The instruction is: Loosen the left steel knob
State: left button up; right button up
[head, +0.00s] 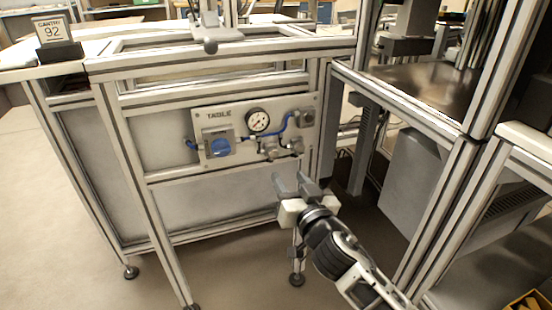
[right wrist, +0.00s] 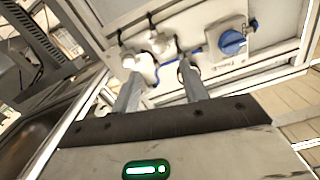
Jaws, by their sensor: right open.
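The left steel knob (head: 269,151) is on the lower right part of a light metal panel (head: 240,113) marked TABLE, beside a right steel knob (head: 297,147). In the right wrist view the panel appears turned over, and the left steel knob (right wrist: 159,43) shows right of the other steel knob (right wrist: 131,61). My right gripper (head: 290,179) is open and empty, below and in front of the knobs, apart from them. Its two fingers (right wrist: 160,92) point toward the panel in the right wrist view. My left gripper is not in view.
The panel also bears a blue knob (head: 220,147), a round gauge (head: 257,121) and a blue hose (head: 283,128). Aluminium frame posts (head: 138,180) stand around it. A grey cabinet (head: 420,180) stands at the right. The space before the panel looks clear.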

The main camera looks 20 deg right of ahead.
aim_at(274, 155)
jog(key=w, duration=0.8)
jog(key=shift+w+a+b, duration=0.15)
jog(key=shift+w+b, duration=0.2)
jog(key=shift+w, duration=0.05)
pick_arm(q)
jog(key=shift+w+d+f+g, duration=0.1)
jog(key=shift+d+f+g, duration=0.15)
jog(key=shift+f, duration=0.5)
pick_arm(e)
jog(key=shift+w, duration=0.3)
grip_shut()
